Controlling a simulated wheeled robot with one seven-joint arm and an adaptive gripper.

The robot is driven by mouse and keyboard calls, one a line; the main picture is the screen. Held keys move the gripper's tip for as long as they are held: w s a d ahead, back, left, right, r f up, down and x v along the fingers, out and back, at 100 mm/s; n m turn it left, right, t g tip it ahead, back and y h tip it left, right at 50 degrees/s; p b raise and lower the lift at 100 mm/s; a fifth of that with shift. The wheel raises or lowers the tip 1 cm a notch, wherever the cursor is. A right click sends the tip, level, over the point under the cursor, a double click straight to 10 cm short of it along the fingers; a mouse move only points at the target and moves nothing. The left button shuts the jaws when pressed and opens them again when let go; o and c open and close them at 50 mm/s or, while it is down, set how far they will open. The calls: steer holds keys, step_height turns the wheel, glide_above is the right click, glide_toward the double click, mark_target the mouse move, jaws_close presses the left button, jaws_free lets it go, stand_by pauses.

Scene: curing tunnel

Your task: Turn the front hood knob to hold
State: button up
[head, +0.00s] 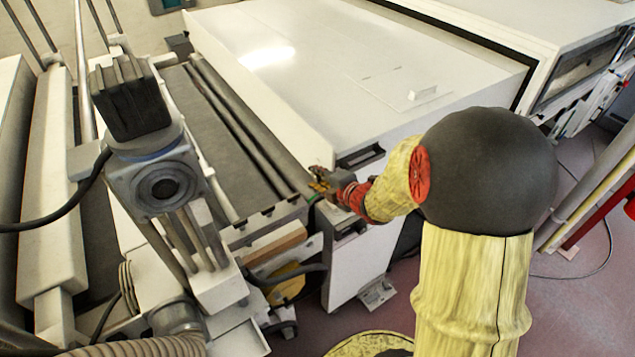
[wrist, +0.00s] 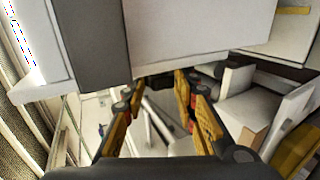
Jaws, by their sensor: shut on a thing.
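The large white hood (head: 290,85) fills the upper middle of the head view. My gripper (head: 320,184) is at its front corner, beside the roller bed. In the wrist view my gripper (wrist: 156,88) has its yellow fingers on either side of a small dark piece, which I take to be the front hood knob (wrist: 158,82), under a pale panel edge. The gripper is shut on it. In the head view the knob is hidden by the gripper and wrist. Its pointer and markings cannot be read in either view.
A grey motor and gearbox unit (head: 165,185) stands at the left on the white machine frame. The dark roller bed (head: 225,130) runs beside the hood. A cable lies on the reddish floor (head: 580,250) at the right, where there is some free room.

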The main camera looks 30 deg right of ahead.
steer(key=o, duration=1.2)
steer(key=shift+c, duration=0.2)
steer(key=v, duration=1.2)
steer(key=shift+d, duration=0.1)
